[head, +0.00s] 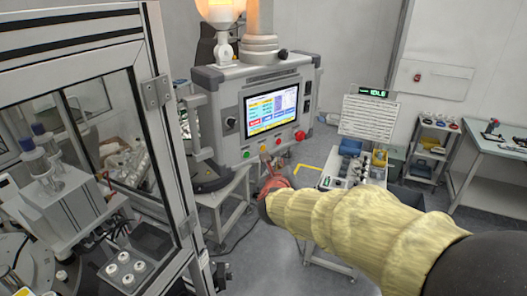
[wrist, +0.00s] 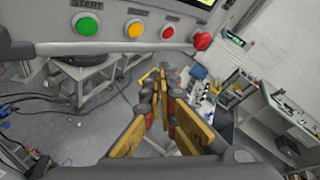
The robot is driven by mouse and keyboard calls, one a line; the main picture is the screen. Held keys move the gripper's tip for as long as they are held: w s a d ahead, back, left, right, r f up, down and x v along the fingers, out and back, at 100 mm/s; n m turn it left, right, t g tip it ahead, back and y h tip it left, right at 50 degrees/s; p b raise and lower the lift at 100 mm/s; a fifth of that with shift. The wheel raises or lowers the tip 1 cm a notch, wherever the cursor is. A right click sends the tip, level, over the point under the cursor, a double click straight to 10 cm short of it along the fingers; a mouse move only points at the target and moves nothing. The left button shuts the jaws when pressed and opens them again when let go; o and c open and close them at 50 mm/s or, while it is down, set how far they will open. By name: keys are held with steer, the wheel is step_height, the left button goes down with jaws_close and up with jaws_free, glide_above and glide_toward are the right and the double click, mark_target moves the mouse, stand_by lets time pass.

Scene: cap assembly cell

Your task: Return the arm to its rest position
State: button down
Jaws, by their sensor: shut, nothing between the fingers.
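My arm, in a pale yellow sleeve (head: 350,222), reaches in from the lower right of the head view toward the control panel. My gripper (wrist: 164,76) shows in the wrist view with its yellow and dark fingers close together. It is shut and holds nothing. In the head view it is mostly hidden beyond the end of the sleeve. The control panel (wrist: 60,50) is just ahead of and above the fingers in the wrist view, and the gripper appears apart from it.
The panel's screen (head: 271,107) is lit. A red mushroom button (wrist: 202,41) sits at the panel's right end. A glass-walled machine (head: 160,180) stands at left. A small table with bins (head: 345,165) and a workbench (head: 495,150) stand at right. Grey floor lies between.

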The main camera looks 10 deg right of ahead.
stand_by(0.5)
steer(key=s+a+f+n+g+y+b, duration=0.1)
steer(key=s+a+f+n+g+y, duration=0.75)
steer(key=n, duration=1.15)
steer(key=s+d+f+n+h+b, duration=0.1)
steer(key=s+f+n+b, duration=0.3)
steer(key=s, duration=0.5)
steer(key=s+d+f+n+h+b, duration=0.2)
steer(key=s+d+f+n+b, duration=0.2)
steer(key=s, duration=0.6)
steer(key=s+d+f+n+h+b, duration=0.1)
steer(key=s+d+f+n+b, duration=0.2)
steer(key=s+b, duration=0.4)
steer(key=s+f+n, duration=0.1)
steer(key=s+n, duration=0.1)
steer(key=s, duration=0.1)
steer(key=shift+d+n+b, duration=0.2)
steer(key=shift+n+b, duration=0.15)
steer(key=shift+n, duration=0.05)
steer(key=shift+h, duration=0.25)
